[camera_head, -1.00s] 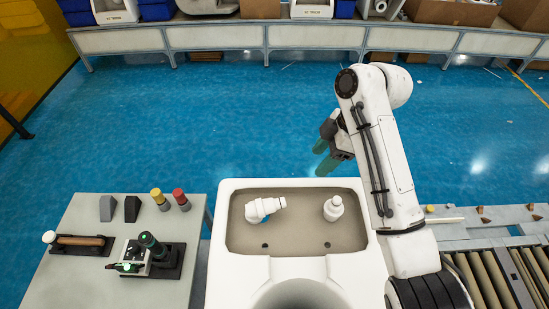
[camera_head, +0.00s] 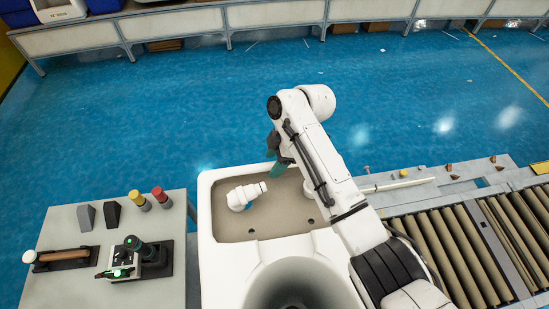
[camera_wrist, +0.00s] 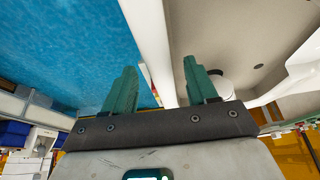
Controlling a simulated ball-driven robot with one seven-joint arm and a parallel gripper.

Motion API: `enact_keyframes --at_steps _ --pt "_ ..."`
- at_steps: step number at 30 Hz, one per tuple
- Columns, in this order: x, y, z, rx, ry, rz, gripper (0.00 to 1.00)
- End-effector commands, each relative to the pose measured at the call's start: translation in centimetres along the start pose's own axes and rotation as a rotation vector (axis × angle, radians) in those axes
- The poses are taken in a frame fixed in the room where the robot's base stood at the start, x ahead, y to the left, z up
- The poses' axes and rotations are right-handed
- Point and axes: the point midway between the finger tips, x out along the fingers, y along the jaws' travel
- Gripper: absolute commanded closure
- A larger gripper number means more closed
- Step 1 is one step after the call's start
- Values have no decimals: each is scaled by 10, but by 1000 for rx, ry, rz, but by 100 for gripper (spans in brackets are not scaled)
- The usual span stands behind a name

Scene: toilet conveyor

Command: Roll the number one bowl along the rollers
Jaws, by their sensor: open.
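The white toilet bowl (camera_head: 225,262) stands in front of me in the head view, with its round basin nearest and its open rectangular tank behind. I can make out no number on it. Inside the tank a white fitting (camera_head: 246,195) stands on the left; the tank's right part is hidden by my arm. The rollers (camera_head: 466,252) lie to the right of the bowl. My gripper (camera_head: 279,168) is over the tank's far rim, open and empty. In the wrist view its teal fingers (camera_wrist: 160,88) stand apart, with the white rim (camera_wrist: 152,45) showing between and beyond them.
A grey table (camera_head: 75,219) at left carries a hammer-like tool (camera_head: 62,258), a black device with green lights (camera_head: 140,258), dark wedges and yellow and red knobs. A white rod (camera_head: 398,185) lies on the conveyor's far edge. The blue floor behind is clear.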

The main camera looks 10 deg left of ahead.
Motion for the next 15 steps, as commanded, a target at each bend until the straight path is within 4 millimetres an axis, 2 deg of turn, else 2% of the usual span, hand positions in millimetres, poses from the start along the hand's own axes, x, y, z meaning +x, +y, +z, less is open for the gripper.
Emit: enact_keyframes --at_steps 7,15 --pt "1 0 0 -1 0 0 43" --pt "1 0 0 -1 0 0 67"
